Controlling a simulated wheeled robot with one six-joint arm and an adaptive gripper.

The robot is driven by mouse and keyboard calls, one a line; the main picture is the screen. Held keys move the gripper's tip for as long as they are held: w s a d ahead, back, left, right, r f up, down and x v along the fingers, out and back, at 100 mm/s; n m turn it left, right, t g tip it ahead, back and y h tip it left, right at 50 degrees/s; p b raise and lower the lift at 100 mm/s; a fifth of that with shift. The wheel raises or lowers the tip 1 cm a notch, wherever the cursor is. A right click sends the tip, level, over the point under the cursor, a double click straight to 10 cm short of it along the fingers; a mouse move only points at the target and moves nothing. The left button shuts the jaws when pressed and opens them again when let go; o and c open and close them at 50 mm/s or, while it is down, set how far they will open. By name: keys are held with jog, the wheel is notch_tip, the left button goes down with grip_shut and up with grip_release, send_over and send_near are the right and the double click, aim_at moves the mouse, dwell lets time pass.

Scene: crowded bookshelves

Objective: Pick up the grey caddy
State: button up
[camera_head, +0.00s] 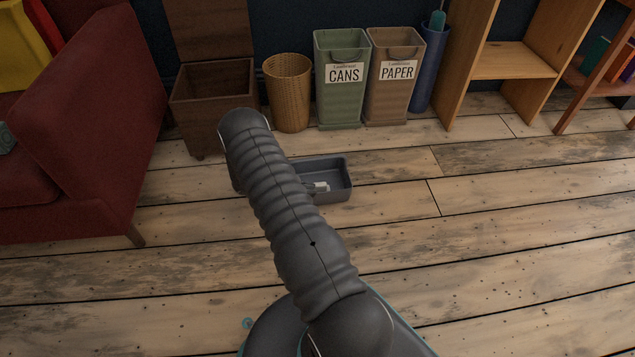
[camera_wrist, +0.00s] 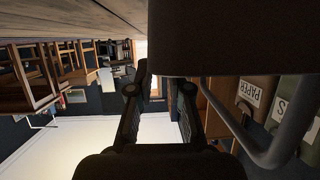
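The grey caddy (camera_head: 338,186) is a shallow rectangular tray on the wooden floor in the head view. A small white item (camera_head: 320,186) lies in it. My arm crosses in front of its left part and hides it. My gripper is hidden in the head view. In the wrist view, which is upside down, my gripper (camera_wrist: 160,88) is open, with a gap between its two dark fingers and nothing seen held. A large dark shape fills the upper right there, very close, with a curved grey bar right of the fingers; I cannot tell whether these belong to the caddy.
A wicker basket (camera_head: 289,95), a green cans bin (camera_head: 342,100) and a brown paper bin (camera_head: 392,100) stand along the wall. A wooden chest (camera_head: 210,110) and a red sofa (camera_head: 85,130) are at left, wooden shelving (camera_head: 515,62) at right. Floor right of the caddy is clear.

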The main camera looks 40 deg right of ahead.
jog(key=x, duration=0.4)
jog(key=shift+s+f, duration=0.15)
jog(key=shift+f, duration=0.35)
jog(key=shift+a, duration=0.1)
grip_shut()
jog(key=shift+r, duration=0.1)
